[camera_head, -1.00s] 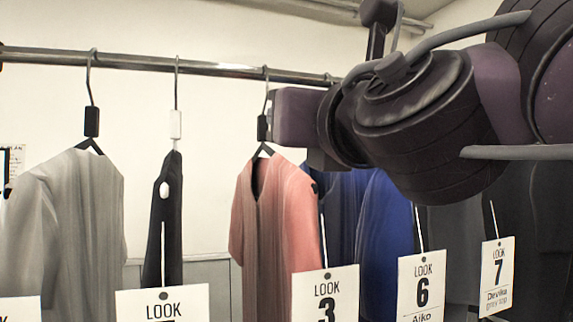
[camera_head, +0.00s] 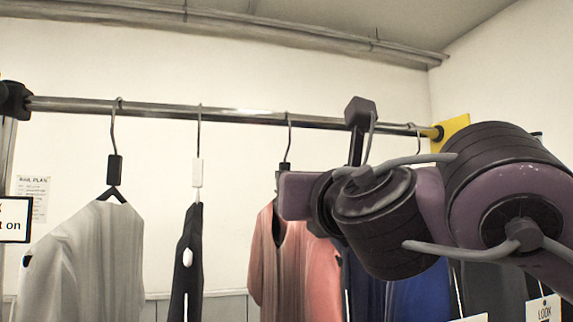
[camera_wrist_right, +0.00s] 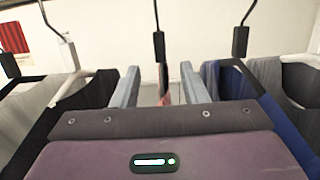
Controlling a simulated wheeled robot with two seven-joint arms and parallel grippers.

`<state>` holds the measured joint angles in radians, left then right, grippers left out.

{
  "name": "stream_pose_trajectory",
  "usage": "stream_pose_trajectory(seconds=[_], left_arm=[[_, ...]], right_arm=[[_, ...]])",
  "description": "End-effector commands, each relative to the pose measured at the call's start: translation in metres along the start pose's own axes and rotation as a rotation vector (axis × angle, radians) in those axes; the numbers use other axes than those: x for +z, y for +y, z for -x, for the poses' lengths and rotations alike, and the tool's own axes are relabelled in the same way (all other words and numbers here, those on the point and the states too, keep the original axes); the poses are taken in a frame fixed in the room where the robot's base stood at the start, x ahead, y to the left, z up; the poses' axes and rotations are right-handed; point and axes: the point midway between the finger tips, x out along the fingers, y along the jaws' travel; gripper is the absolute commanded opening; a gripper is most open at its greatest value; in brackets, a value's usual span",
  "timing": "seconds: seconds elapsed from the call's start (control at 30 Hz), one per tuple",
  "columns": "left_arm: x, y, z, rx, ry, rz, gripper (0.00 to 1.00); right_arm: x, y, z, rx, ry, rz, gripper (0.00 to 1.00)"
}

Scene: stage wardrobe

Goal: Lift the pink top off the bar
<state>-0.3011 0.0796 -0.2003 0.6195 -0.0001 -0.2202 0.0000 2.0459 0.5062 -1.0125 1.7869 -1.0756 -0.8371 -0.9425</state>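The pink top (camera_head: 308,265) hangs from the rail (camera_head: 235,112) on a hanger with a thin metal hook and a black block (camera_head: 283,168). My right gripper comes in from the right in the head view, its purple body covering part of the hanger and the top's neck; its fingertips are hidden there. In the right wrist view my right gripper (camera_wrist_right: 159,80) is open, its two grey fingers apart. Between them show a black hanger block (camera_wrist_right: 158,46) and a sliver of pink cloth; contact cannot be told. My left gripper is not in view.
A grey top (camera_head: 85,262) and a narrow dark garment (camera_head: 187,265) hang to the left. A blue garment (camera_head: 415,297) and darker ones hang close on the right, partly behind my arm. A yellow bracket (camera_head: 453,127) ends the rail.

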Motion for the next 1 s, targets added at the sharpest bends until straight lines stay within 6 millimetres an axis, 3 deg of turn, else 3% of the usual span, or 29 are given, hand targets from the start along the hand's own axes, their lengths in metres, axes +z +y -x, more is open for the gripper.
stream_pose_trajectory(seconds=[0.2,0.6,1.0], left_arm=[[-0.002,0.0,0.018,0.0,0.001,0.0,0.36],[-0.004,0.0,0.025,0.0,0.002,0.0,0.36],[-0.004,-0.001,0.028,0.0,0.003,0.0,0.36]], right_arm=[[0.003,-0.001,-0.028,-0.002,0.002,0.0,0.4],[0.0,0.0,-0.073,0.0,0.001,0.001,0.4],[0.0,0.0,-0.091,0.0,0.0,0.002,0.4]])
